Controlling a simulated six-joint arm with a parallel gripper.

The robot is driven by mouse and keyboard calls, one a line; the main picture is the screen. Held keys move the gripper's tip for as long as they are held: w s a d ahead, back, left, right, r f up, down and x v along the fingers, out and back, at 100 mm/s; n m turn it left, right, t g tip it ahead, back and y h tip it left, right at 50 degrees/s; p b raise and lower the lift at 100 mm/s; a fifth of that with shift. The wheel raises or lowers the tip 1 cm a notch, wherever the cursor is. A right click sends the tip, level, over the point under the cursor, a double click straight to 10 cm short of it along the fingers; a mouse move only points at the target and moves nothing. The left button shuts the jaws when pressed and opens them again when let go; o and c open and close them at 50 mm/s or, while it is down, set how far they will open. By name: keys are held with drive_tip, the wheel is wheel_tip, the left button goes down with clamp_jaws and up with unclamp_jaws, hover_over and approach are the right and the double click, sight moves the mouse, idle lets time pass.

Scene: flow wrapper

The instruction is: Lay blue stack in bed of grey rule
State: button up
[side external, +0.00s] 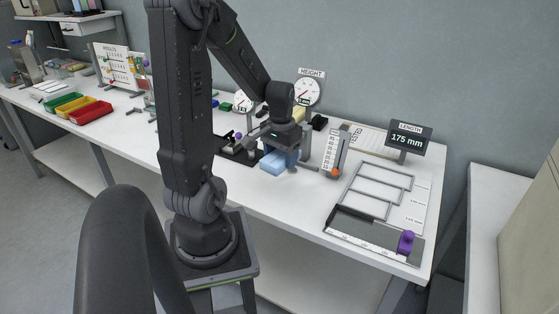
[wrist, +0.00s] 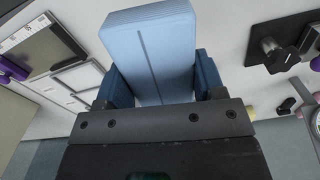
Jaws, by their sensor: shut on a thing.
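The blue stack (side external: 273,163) is a light blue block below my gripper (side external: 282,157), over the middle of the bench in the side external view. In the wrist view the blue stack (wrist: 150,45) fills the top middle, between the two dark blue fingers of my gripper (wrist: 160,80), which are shut on it. I cannot tell whether its underside touches the bench. The grey rule (side external: 372,243) lies at the bench's front right, with a white scale strip, a dark bed and a purple slider (side external: 407,241). Part of it shows in the wrist view (wrist: 40,45), its bed empty.
Grey outline frames (side external: 375,190) lie behind the rule. A LENGTH display (side external: 409,138) reads 175 mm. An upright scale with an orange marker (side external: 334,155) stands just right of my gripper. A HEIGHT dial (side external: 307,92) stands behind. Red, yellow and green bins (side external: 90,112) are far left.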

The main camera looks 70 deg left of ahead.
drive_tip(key=w+d+m, duration=0.8)
drive_tip(key=w+m, duration=0.1)
drive_tip(key=w, duration=0.2)
drive_tip(key=m, duration=0.7)
hover_over(362, 230)
drive_tip(key=f, duration=0.2)
drive_tip(key=shift+f, duration=3.65)
drive_tip(key=o, duration=1)
drive_tip(key=shift+c, duration=0.2)
drive_tip(key=shift+w+r, duration=0.1)
